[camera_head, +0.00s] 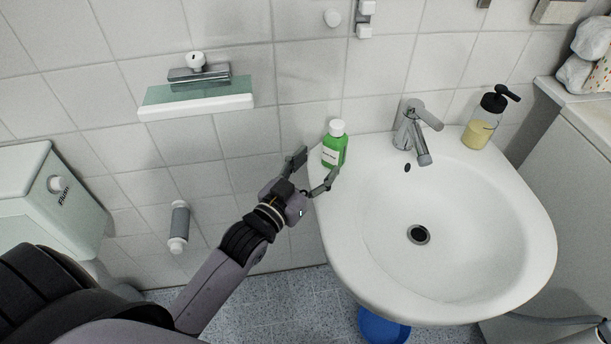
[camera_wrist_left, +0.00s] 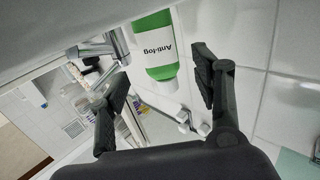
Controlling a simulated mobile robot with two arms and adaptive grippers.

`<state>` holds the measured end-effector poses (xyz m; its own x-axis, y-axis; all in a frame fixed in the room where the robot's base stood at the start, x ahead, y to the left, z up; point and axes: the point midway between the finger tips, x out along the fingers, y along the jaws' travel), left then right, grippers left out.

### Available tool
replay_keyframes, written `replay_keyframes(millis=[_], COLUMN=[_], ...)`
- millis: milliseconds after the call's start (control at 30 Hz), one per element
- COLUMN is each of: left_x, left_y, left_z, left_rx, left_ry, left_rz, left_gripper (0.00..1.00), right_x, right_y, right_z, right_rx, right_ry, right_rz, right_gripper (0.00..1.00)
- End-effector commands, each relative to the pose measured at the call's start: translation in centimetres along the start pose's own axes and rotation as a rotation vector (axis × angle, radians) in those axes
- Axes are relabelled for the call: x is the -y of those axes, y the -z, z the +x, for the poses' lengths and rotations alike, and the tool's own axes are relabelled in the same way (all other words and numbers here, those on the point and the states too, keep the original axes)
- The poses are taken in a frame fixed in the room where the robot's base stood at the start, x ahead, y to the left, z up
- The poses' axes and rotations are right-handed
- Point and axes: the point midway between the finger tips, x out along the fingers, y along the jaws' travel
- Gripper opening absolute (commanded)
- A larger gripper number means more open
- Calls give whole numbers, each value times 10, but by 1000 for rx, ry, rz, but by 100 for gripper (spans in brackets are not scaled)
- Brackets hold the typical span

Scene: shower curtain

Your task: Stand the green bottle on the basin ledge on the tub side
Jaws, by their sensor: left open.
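The green bottle (camera_head: 343,150) with a white cap and white label stands upright on the back left ledge of the white basin (camera_head: 345,225), left of the tap, in the head view. My left gripper (camera_head: 315,167) is open just left of and in front of the bottle, one finger near its base. In the left wrist view the bottle (camera_wrist_left: 160,45) appears upside down, ahead of and between the spread fingers of the gripper (camera_wrist_left: 160,77). I see no grip on it, though contact with a finger cannot be told. My right gripper is not in view.
A chrome tap (camera_head: 411,130) stands at the basin's back, with a soap dispenser (camera_head: 484,118) to its right. A glass shelf (camera_head: 200,92) and a paper roll holder (camera_head: 180,225) are on the tiled wall at left. A white cabinet-like unit (camera_head: 575,180) stands at right.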

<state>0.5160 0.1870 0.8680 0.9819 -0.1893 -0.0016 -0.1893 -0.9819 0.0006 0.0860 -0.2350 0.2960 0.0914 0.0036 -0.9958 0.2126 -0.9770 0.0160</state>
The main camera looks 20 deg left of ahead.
Motion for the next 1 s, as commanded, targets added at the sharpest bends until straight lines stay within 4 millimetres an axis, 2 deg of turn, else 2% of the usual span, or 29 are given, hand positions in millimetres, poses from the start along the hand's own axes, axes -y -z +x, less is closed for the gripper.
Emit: replay_keyframes(millis=[100, 300, 867, 1000], left_x=[0, 0, 0, 0], left_y=[-1, 0, 1, 14], left_z=[-20, -37, -39, -39], left_rx=[1, -1, -2, -2], left_ry=[-1, 0, 0, -1], left_rz=[0, 1, 1, 1], left_gripper=[59, 59, 59, 59], right_x=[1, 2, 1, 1], right_y=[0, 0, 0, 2], right_z=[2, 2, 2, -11], right_rx=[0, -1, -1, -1], right_ry=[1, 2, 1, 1], right_rz=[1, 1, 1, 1], right_gripper=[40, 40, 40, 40])
